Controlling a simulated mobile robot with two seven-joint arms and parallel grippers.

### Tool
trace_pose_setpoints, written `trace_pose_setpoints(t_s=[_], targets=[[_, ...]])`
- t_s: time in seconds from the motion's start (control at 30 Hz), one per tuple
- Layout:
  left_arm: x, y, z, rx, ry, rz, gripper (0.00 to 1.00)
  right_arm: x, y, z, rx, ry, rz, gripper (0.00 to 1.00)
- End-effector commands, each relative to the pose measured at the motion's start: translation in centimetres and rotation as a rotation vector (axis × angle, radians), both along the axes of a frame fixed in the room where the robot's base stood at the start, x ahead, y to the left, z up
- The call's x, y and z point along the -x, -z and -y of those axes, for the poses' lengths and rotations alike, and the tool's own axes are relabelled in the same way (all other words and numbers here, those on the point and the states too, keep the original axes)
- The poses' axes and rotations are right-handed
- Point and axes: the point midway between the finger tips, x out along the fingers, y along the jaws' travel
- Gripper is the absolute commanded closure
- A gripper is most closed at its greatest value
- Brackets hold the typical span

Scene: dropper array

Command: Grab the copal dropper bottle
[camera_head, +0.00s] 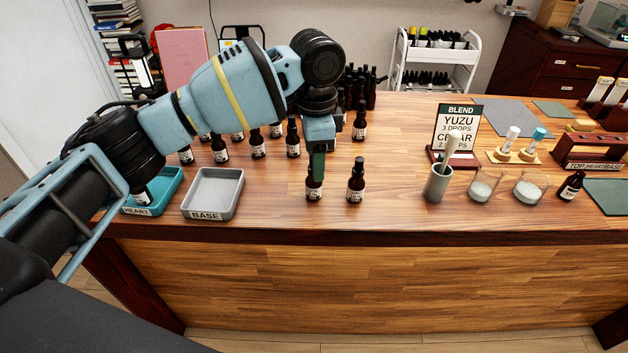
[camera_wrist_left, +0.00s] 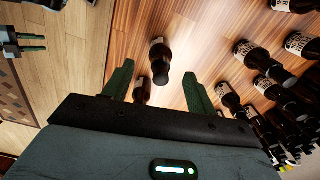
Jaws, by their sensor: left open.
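Dark dropper bottles with white labels stand on the wooden desk; I cannot read which is copal. One front bottle (camera_head: 314,190) is directly below my left gripper (camera_head: 317,163) in the head view. In the left wrist view, this bottle (camera_wrist_left: 142,92) shows partly, between the fingers and nearer the left one. A second front bottle (camera_head: 355,182) stands just to its right, and shows in the wrist view (camera_wrist_left: 159,58) beyond the fingertips. My left gripper (camera_wrist_left: 158,82) is open and holds nothing. My right gripper (camera_wrist_left: 40,42) shows at the wrist view's upper left, fingers apart and empty.
Several more bottles (camera_head: 257,146) stand behind and left. A grey BASE tray (camera_head: 212,214) and teal HEART tray (camera_head: 165,190) lie left. A mortar cup with pestle (camera_head: 437,183), beakers (camera_head: 481,187) and a BLEND sign (camera_head: 456,125) stand right. The desk between is clear.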

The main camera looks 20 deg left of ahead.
Motion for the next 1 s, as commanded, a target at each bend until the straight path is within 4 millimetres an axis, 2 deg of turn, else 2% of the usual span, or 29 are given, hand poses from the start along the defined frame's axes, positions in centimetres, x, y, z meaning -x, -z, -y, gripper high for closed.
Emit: trace_pose_setpoints(t_s=[0.3,0.63,1.0], targets=[[0.2,4.2,-0.4,-0.001,0.0,-0.003,0.43,-0.2,-0.2,0.0,0.001,0.0,0.005,0.64],[0.2,4.9,-0.4,-0.001,0.0,-0.002,0.43,-0.1,-0.1,0.3,0.009,-0.01,0.004,0.64],[0.2,4.8,-0.4,-0.001,0.0,-0.002,0.9,-0.1,-0.1,0.4,0.01,-0.011,0.004,0.64]])
